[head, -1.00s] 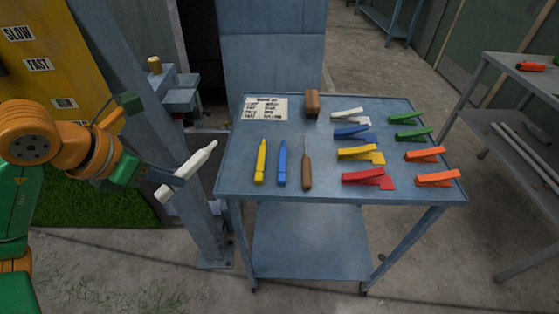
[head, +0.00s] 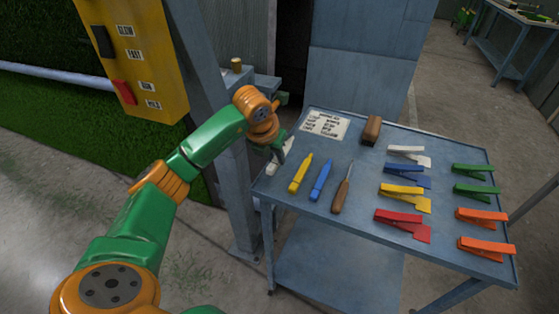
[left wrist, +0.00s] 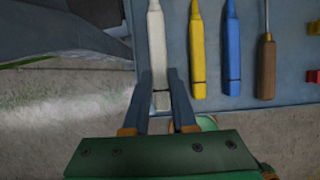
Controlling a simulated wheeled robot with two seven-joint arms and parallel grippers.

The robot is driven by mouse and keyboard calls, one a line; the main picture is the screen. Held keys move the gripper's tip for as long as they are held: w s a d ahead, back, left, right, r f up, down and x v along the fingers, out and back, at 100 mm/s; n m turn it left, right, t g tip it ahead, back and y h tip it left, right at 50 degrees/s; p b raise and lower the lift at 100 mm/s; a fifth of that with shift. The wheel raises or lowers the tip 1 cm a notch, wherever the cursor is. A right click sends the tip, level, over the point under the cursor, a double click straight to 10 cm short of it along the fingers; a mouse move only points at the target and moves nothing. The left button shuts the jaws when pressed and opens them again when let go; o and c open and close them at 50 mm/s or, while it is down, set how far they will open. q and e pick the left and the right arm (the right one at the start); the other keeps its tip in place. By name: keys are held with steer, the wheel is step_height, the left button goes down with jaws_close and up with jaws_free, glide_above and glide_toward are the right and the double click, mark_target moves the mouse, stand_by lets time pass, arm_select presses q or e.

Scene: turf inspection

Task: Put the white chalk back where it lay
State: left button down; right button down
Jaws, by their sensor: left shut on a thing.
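The white chalk (head: 285,158) is at the left end of the blue table, left of the yellow chalk (head: 301,172), partly hidden by my left gripper (head: 277,152). In the left wrist view my left gripper (left wrist: 160,98) is shut on the lower end of the white chalk (left wrist: 157,45). There the chalk points away from me, roughly parallel to the yellow chalk (left wrist: 198,50), over the tabletop's left part. I cannot tell whether it touches the top. My right gripper is in neither view now.
On the blue table (head: 290,203) stand a blue chalk (head: 321,181), a wooden-handled tool (head: 341,192), a brown block (head: 371,130), a written card (head: 324,125) and several coloured clips to the right. A grey post (head: 228,180) rises close to the table's left side.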

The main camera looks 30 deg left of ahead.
mark_target(278, 167)
arm_select(q)
steer(key=f, duration=0.1)
steer(key=f+p, duration=0.1)
steer(key=f, duration=0.1)
steer(key=shift+w+d+f+p, duration=0.15)
steer(key=shift+w+f+p, duration=0.2)
steer(key=shift+f, duration=0.3)
steer(key=shift+f+b, duration=0.15)
steer(key=shift+b, duration=0.15)
steer(key=c, duration=0.7)
jaws_free()
steer(key=shift+r, duration=0.35)
steer(key=v, duration=1.1)
steer(key=shift+s+r+b, duration=0.1)
steer(key=shift+r+b, duration=0.25)
